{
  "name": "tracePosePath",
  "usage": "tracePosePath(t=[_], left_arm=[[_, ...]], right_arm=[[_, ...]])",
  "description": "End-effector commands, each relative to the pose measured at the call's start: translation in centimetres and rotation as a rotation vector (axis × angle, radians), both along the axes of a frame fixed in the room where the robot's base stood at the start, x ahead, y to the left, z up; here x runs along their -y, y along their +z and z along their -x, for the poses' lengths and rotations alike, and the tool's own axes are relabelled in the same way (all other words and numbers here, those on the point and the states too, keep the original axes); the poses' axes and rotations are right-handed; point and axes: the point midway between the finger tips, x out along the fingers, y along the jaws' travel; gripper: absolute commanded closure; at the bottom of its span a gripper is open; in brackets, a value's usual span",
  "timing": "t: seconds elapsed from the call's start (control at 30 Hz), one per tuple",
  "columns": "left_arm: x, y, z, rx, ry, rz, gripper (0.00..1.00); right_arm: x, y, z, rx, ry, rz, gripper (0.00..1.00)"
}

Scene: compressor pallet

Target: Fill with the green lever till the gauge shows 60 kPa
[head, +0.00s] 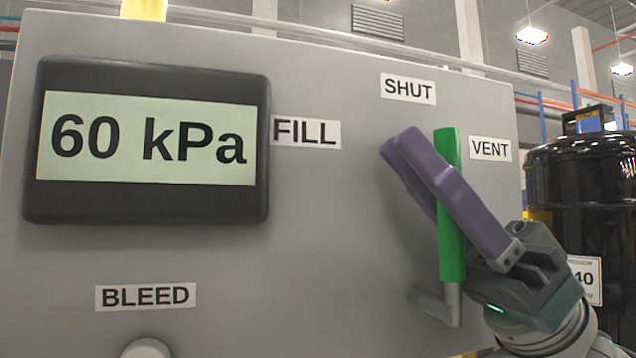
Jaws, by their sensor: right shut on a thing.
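The gauge (150,138) on the grey panel reads 60 kPa. The green lever (449,225) stands nearly upright, its top end below and to the right of the SHUT label (408,89). The FILL label (306,133) is left of the lever and the VENT label (490,149) is right of it. My right gripper (424,168) comes in from the lower right, with its purple fingers shut on the green lever, one finger in front and one behind. My left gripper is not in view.
The grey panel (330,230) fills most of the view. A BLEED label (145,297) is at lower left, above a pale round knob (146,348). A black tank (580,175) stands at the right, behind my right arm.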

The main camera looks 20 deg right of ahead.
Motion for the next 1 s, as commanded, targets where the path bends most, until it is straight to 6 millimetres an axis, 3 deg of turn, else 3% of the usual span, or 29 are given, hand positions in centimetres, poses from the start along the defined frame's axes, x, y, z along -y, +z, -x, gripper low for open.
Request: tracePosePath(t=[0.47,0.5,0.7,1.0], left_arm=[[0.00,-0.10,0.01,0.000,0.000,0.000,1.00],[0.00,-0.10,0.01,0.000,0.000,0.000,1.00],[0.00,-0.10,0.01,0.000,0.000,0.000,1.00],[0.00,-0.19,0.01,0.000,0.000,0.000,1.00]], right_arm=[[0.11,-0.06,-0.05,-0.004,-0.001,-0.012,1.00],[0.11,-0.06,-0.04,-0.004,-0.001,-0.012,0.73],[0.11,-0.03,-0.02,-0.002,0.000,-0.011,0.51],[0.22,-0.19,-0.01,-0.002,0.000,-0.011,0.48]])
